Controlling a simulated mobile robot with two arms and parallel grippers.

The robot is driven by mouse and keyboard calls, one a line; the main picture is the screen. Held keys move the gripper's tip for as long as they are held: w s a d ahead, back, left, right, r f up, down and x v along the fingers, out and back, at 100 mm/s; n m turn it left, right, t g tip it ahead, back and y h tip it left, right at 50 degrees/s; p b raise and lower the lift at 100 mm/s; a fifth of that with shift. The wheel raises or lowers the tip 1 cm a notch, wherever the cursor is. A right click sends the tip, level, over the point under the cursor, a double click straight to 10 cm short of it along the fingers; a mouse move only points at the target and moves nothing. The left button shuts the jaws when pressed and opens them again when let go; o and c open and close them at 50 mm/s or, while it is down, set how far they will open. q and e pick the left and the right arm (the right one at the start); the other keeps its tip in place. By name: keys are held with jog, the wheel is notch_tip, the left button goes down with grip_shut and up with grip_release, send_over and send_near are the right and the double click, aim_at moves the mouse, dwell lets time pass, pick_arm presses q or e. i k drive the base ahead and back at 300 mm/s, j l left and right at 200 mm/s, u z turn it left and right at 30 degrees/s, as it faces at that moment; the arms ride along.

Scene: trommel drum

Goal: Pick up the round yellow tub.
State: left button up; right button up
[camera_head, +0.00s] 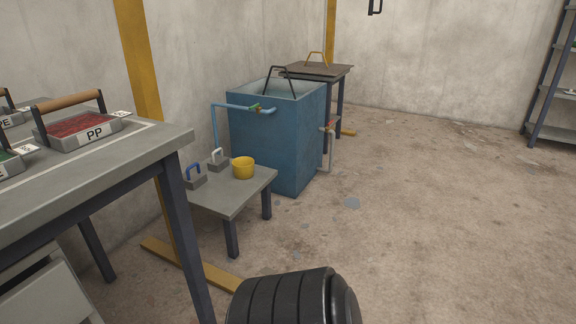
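The round yellow tub (243,168) stands upright on a low grey table (231,199) in the middle left of the head view. It sits near the back right part of the tabletop, close to the blue tank. Nothing covers it. A black, ribbed, rounded part shows at the bottom centre of the view; I cannot tell for sure what it is. Neither of my grippers shows in this view.
Two grey blocks with handles, one blue (195,177) and one white (218,161), stand left of the tub. A blue tank (279,140) with a pipe stands behind. A workbench (100,165) with a PP tray (85,130) fills the left. Floor at right is clear.

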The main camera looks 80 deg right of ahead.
aim_at(244, 168)
jog(key=z, duration=0.45)
jog(key=i+j+z, duration=0.1)
jog(key=z, duration=0.85)
jog(key=j+z, duration=0.1)
jog(key=z, duration=0.35)
jog(key=j+z, duration=0.1)
jog(key=z, duration=0.4)
jog(key=j+z, duration=0.25)
jog(key=j, duration=0.15)
jog(key=i, duration=0.05)
